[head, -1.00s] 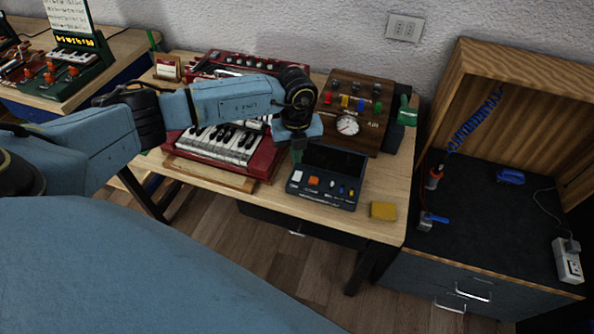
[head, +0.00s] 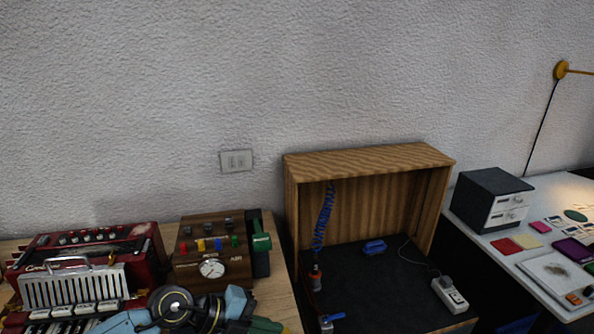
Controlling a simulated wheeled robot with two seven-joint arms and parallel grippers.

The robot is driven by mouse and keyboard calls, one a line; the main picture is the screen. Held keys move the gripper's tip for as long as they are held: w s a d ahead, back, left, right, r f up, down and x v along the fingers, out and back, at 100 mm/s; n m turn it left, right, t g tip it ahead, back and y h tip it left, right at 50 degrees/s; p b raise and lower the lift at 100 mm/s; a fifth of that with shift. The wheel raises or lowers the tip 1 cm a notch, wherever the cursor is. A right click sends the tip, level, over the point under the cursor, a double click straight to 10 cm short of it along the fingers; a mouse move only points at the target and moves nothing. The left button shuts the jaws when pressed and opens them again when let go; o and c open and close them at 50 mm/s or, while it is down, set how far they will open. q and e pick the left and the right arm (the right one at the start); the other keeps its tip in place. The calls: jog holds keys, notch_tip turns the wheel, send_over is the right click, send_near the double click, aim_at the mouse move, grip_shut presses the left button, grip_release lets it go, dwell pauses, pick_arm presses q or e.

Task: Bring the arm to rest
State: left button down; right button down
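My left arm comes in at the bottom edge of the head view, in front of the red accordion-like keyboard (head: 75,285) and the wooden box with a dial (head: 211,262). Its blue and black wrist shows, and my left gripper (head: 262,325) is at the bottom edge, largely cut off. A green fingertip part shows there, but I cannot tell whether the gripper is open or shut, or whether it holds anything. My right gripper is not in view.
A wooden table (head: 283,290) bears the instruments. To its right stands an open wooden cabinet (head: 370,160) with a dark surface, a blue coiled cord (head: 324,215) and a white power strip (head: 450,295). A grey box (head: 492,200) stands on a white table at the right.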

pick_arm(q)
jog(key=d+r+n+t+h, duration=0.2)
jog(key=r+n+t+h, duration=0.15)
jog(key=r, duration=0.25)
jog(key=d+r+n+t+h, duration=0.2)
jog(key=r+t, duration=0.2)
jog(key=r, duration=0.1)
jog(key=w+a+r+n+t+y, duration=0.2)
jog(key=a+n+t+y, duration=0.65)
jog(key=n, duration=0.35)
jog(key=s+a+f+n+g+y, duration=0.6)
jog(key=s+a+f+n+y, duration=0.25)
jog(key=a+f, duration=0.25)
jog(key=s+f+n+g, duration=0.1)
jog(key=s+f+g, duration=0.3)
jog(key=s, duration=0.4)
jog(key=s+f+g, duration=0.3)
jog(key=s+g, duration=0.2)
jog(key=s, duration=0.3)
notch_tip(320, 180, down, 25)
jog(key=s+g, duration=0.1)
jog(key=s, duration=0.1)
jog(key=s+a+f, duration=0.1)
jog(key=s+f, duration=0.6)
jog(key=s, duration=0.1)
jog(key=s+a+f+g, duration=0.1)
jog(key=s+a+f, duration=0.1)
jog(key=s+f, duration=0.6)
jog(key=shift+s+a+f, duration=0.25)
jog(key=shift+s, duration=0.05)
